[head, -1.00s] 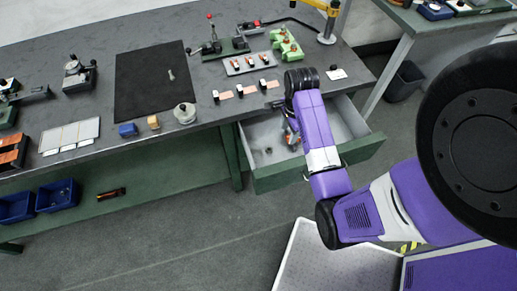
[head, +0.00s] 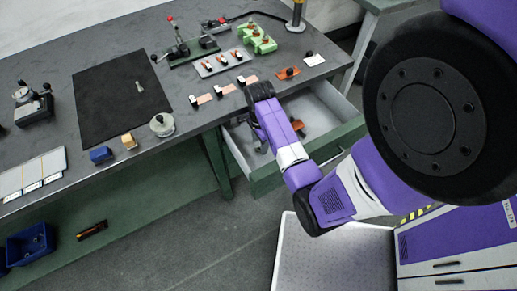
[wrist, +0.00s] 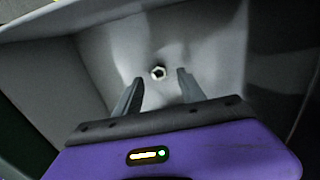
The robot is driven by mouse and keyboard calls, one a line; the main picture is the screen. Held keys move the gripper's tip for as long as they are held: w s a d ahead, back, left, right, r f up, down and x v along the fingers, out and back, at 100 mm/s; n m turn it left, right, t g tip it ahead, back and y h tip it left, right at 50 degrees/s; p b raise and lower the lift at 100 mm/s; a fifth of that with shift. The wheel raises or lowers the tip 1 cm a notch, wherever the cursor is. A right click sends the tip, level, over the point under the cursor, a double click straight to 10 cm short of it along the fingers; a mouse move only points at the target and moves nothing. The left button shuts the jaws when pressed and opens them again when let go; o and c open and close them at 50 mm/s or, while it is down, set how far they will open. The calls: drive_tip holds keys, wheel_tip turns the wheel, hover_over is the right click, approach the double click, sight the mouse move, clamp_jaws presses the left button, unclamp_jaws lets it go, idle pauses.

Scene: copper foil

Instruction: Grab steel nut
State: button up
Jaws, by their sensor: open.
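The steel nut (wrist: 158,72) is a small, shiny hexagonal ring lying on the grey floor of the open drawer. In the wrist view, the drawer's grey interior (wrist: 215,50) surrounds it. My gripper (wrist: 160,76) is open and empty, pointing down into the drawer. Its two fingertips appear on either side of the nut, with the nut just past them; the height between them is hard to tell. In the head view, the drawer (head: 328,152) is pulled out under the bench, and my purple arm covers part of it. I cannot make out the nut there.
An orange object (head: 297,124) shows at the drawer beside my arm. The drawer walls stand close around my gripper. Above is the workbench (head: 200,95) with copper strips, a round metal weight (head: 162,125), a black mat (head: 105,125) and green fixtures (head: 257,38).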

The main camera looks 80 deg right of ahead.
drive_tip(key=shift+f, duration=0.95)
clamp_jaws()
drive_tip(key=shift+r, duration=0.1)
wheel_tip(320, 180, up, 20)
drive_tip(key=p, duration=0.7)
